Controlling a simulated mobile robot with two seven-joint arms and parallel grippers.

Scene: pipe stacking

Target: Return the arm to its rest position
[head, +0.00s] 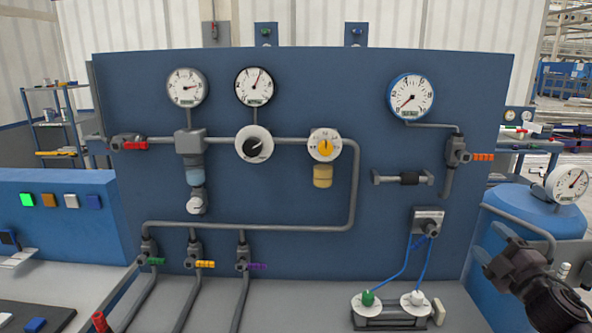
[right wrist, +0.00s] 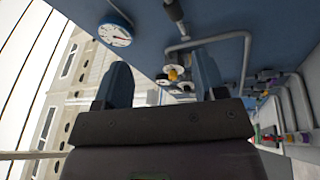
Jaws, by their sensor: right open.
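My right gripper (head: 488,243) is at the right edge of the head view, in front of the blue tank and off the right side of the panel. In the right wrist view its two dark fingers stand wide apart (right wrist: 163,82), and nothing is between them. My left gripper is not in the head view. The blue panel (head: 290,100) with its gauges and pipes stands upright ahead, and it also shows tilted in the right wrist view (right wrist: 225,20).
A blue tank (head: 535,205) with a gauge (head: 566,184) is close behind my right gripper. A box with two blue cables (head: 390,310) stands on the grey bench (head: 290,315). A button console (head: 60,210) is at the left. Shelves stand further back.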

